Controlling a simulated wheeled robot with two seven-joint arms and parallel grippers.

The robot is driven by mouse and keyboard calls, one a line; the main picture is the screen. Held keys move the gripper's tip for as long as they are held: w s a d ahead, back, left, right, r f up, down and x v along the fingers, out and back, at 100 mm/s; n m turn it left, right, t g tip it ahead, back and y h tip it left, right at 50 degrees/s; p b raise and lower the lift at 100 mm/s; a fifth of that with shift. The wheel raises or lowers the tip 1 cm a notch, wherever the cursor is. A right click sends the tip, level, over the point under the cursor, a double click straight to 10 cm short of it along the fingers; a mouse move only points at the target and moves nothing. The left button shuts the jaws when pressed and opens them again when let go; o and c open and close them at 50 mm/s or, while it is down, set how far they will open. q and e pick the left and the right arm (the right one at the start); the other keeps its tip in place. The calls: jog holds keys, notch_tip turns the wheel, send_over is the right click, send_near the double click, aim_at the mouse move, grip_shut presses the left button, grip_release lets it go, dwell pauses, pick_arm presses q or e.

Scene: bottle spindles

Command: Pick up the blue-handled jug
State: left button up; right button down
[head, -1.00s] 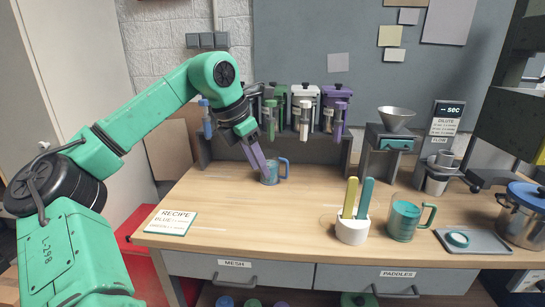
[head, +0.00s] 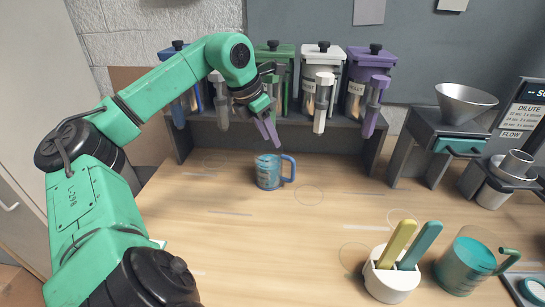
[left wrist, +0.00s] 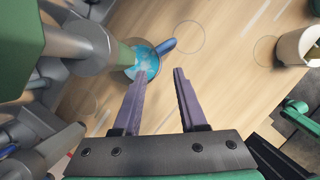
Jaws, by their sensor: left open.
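The blue-handled jug (head: 267,172) stands upright on the wooden table below the dispensers, its handle to the right. It holds blue-teal content, seen from above in the left wrist view (left wrist: 146,66). My left gripper (head: 269,135) is above the jug and apart from it. Its two purple fingers (left wrist: 160,82) are open and empty, and the jug lies beyond the left fingertip in the left wrist view. My right gripper does not show.
Dispensers with blue, green, white and purple lids (head: 320,80) hang behind the jug. A white holder (head: 389,278) with two paddles and a teal jug with a green handle (head: 466,262) stand at front right. The table (head: 250,245) in front of the jug is clear.

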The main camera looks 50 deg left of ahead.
aim_at(276, 152)
pick_arm(q)
jog(key=x, duration=0.7)
jog(key=shift+a+f, duration=0.25)
jog(key=shift+f, duration=0.1)
grip_shut()
jog(key=shift+w+r, duration=0.1)
dwell(0.7)
